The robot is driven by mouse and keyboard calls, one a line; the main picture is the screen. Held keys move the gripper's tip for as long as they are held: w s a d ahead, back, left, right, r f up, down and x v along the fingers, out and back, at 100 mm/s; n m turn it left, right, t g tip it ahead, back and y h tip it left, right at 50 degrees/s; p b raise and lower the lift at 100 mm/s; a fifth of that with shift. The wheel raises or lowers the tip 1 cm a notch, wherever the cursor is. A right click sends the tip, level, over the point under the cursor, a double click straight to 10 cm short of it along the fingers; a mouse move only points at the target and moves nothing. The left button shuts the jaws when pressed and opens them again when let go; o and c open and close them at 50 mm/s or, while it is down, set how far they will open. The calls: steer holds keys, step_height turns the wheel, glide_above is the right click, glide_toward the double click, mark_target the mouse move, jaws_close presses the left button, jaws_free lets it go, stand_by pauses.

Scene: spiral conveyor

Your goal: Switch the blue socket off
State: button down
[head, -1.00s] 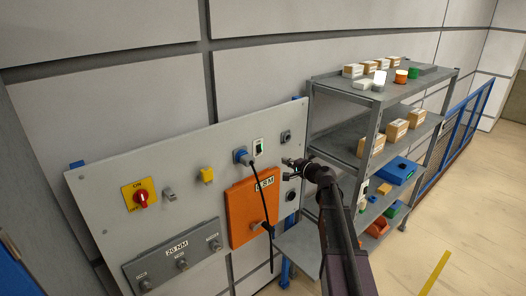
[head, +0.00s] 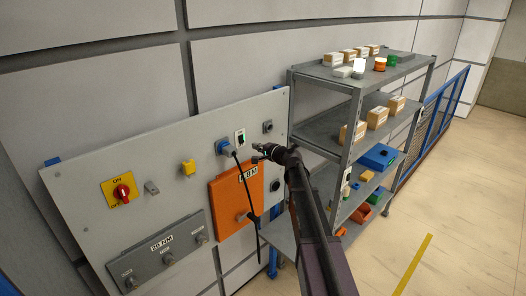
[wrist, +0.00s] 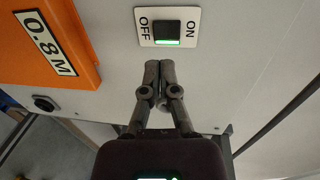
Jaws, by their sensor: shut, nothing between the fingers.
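The blue socket (head: 224,147) with a black cable plugged in sits on the grey panel. Right beside it is a white switch plate with a black rocker (head: 240,138). In the wrist view the rocker (wrist: 167,31) lies between the printed words OFF on the left and ON on the right, with a green glow along its lower edge. My gripper (head: 257,152) is in front of the panel, just right of and below the switch. In the wrist view the fingertips (wrist: 160,67) are shut together, empty, just below the plate. I cannot tell if they touch the panel.
An orange 0.8 M box (head: 236,200) is below the switch, with the black cable hanging over it. A yellow piece (head: 188,167), a red knob (head: 122,191) and a grey 20 NM box (head: 165,247) are further left. A loaded shelf rack (head: 352,120) stands right.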

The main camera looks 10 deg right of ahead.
mark_target(242, 143)
steer(key=shift+b+x, duration=0.4)
steer(key=shift+x, duration=3.05)
steer(key=shift+w+a+f, duration=0.1)
steer(key=shift+w, duration=0.1)
steer(key=shift+s, duration=0.1)
steer(key=shift+s+d+f, duration=0.15)
steer(key=shift+s+d, duration=0.05)
steer(key=shift+s, duration=0.15)
steer(key=s+d+f+b, duration=0.1)
steer(key=s+d+b, duration=0.1)
steer(key=s+d, duration=0.4)
steer(key=s, duration=0.5)
steer(key=shift+s+d+f, duration=0.15)
steer(key=shift+d+f, duration=0.15)
steer(key=shift+d, duration=0.05)
